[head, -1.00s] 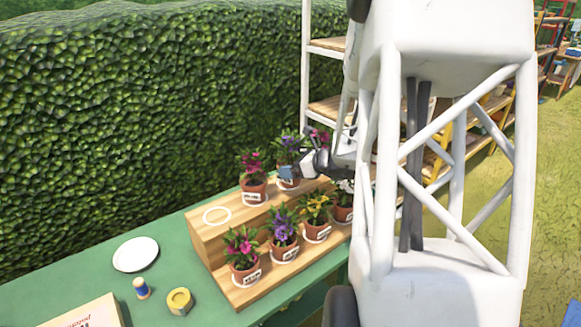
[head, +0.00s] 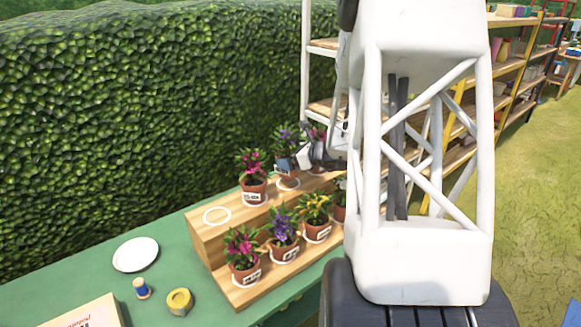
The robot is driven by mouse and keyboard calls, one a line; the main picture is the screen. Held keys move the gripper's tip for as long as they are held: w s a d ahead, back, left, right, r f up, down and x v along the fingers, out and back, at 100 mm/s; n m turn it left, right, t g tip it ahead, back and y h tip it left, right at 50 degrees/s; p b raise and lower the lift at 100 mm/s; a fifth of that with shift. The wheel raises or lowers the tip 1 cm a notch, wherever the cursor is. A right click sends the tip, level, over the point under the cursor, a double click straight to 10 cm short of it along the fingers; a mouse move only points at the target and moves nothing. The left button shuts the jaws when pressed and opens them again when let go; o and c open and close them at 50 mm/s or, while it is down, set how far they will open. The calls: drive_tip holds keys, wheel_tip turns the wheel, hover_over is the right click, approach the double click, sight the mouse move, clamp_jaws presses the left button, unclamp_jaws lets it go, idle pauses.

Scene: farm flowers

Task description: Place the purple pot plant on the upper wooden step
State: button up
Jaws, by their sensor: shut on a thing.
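My gripper (head: 301,158) is shut on a purple pot plant (head: 284,142). It holds this plant upright a little above the upper wooden step (head: 240,207), over a white ring (head: 288,184) that shows below the pot. The gripper and my arm hide part of the pot's right side. Another purple pot plant (head: 284,231) stands on the lower wooden step (head: 265,284). An empty white ring (head: 217,215) is at the left end of the upper step.
A pink pot plant (head: 253,177) stands on the upper step, left of the held one. A pink (head: 243,251) and a yellow (head: 315,214) plant flank the lower purple one. A white plate (head: 135,254), blue spool (head: 141,288) and yellow tin (head: 179,301) are on the green table.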

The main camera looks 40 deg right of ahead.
drive_tip(key=shift+f, duration=1.65)
drive_tip(key=shift+f, duration=0.15)
drive_tip(key=o, duration=0.9)
drive_tip(key=shift+s+r, duration=0.1)
drive_tip(key=shift+r, duration=0.1)
drive_tip(key=shift+v, duration=5.9)
